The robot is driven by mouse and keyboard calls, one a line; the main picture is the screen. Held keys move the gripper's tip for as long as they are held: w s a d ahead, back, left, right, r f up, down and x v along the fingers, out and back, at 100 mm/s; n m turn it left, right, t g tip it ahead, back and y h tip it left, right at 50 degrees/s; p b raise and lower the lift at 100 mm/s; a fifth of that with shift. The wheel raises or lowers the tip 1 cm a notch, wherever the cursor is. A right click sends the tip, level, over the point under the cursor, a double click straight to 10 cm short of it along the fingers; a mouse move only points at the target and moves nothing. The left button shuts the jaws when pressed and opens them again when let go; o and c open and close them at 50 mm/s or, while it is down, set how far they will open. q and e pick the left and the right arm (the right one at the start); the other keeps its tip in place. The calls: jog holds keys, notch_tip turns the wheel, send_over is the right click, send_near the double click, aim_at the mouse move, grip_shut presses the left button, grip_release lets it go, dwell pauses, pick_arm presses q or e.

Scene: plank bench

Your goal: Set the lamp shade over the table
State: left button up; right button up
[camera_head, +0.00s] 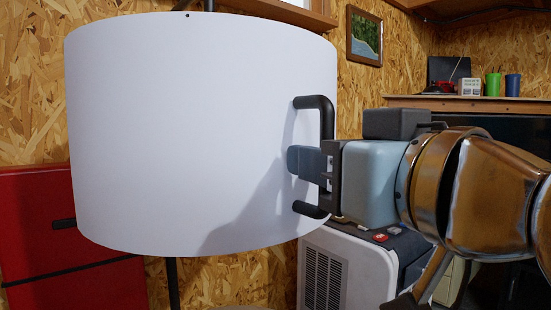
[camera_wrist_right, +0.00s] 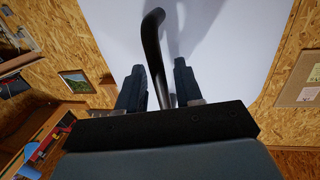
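The lamp shade (camera_head: 190,130) is a large white drum that fills the left and middle of the head view. It also shows as a pale surface in the right wrist view (camera_wrist_right: 226,40). A black bar handle (camera_head: 327,118) is fixed on its right side. My right gripper (camera_head: 308,162) is at this handle. In the right wrist view the handle (camera_wrist_right: 153,48) runs between the two fingers, which stand apart with a gap visible on each side. A short black bar (camera_head: 64,224) sticks out at the shade's lower left. My left gripper is out of view. No table is clearly visible under the shade.
A black pole (camera_head: 173,285) shows below the shade. A red cabinet (camera_head: 35,195) stands at the left. A white appliance (camera_head: 345,268) stands below my right arm. A shelf (camera_head: 470,103) with green and blue cups is at the back right.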

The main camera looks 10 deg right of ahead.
jog(key=b+v, duration=0.1)
jog(key=v, duration=1.2)
jog(key=shift+s, duration=0.35)
jog(key=shift+d, duration=0.15)
